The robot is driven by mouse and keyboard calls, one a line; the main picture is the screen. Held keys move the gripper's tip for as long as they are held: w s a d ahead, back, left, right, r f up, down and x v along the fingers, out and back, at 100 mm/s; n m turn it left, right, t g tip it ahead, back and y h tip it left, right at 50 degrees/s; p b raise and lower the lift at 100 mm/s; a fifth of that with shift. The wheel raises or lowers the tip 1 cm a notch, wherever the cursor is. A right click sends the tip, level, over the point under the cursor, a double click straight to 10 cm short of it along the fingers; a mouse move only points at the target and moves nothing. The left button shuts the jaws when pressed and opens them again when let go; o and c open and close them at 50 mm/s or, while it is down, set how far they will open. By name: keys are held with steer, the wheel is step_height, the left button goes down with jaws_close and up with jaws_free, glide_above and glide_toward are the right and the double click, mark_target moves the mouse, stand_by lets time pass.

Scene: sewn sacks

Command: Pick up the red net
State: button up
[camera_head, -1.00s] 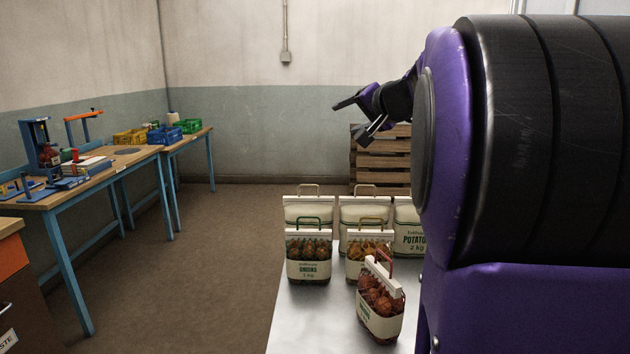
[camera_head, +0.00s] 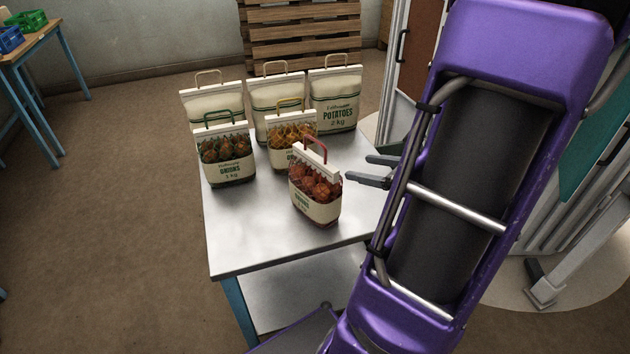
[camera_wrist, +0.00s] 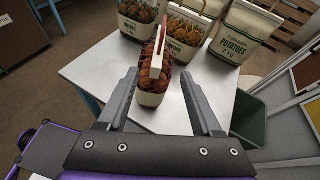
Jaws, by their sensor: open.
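The red net (camera_head: 316,188) is a small sack of reddish onions with a cream label band, a white top strip and a red handle. It stands at the front right of the metal table (camera_head: 285,255). In the wrist view the red net (camera_wrist: 150,78) is ahead of my gripper, a little left of the middle between the fingers. My gripper (camera_head: 368,170) is open and empty, to the right of the red net in the head view. Its two fingers also show in the wrist view (camera_wrist: 160,88). The fingers look apart from the net.
A green-handled onion net (camera_head: 226,155) and a yellow-handled net (camera_head: 291,137) stand behind the red one. Several white sacks, one a potato sack (camera_head: 335,103), stand in the back row. A dark green bin (camera_wrist: 249,120) is beside the table. The table's front is clear.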

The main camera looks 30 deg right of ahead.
steer(key=m, duration=0.1)
steer(key=b, duration=0.2)
glide_toward(311, 162)
steer(key=x, duration=0.2)
steer(key=d+x, duration=0.1)
steer(key=x, duration=0.1)
steer(key=shift+f, duration=0.15)
steer(key=shift+r+b+x, duration=0.1)
steer(key=shift+b+x, duration=0.1)
steer(key=shift+x, duration=1.2)
steer(key=shift+r+b+x, duration=0.15)
steer(key=shift+b+x, duration=0.05)
steer(key=shift+x, duration=1.25)
jaws_close()
steer(key=shift+s+a+f, duration=0.1)
steer(key=shift+f, duration=0.2)
steer(key=shift+r, duration=0.15)
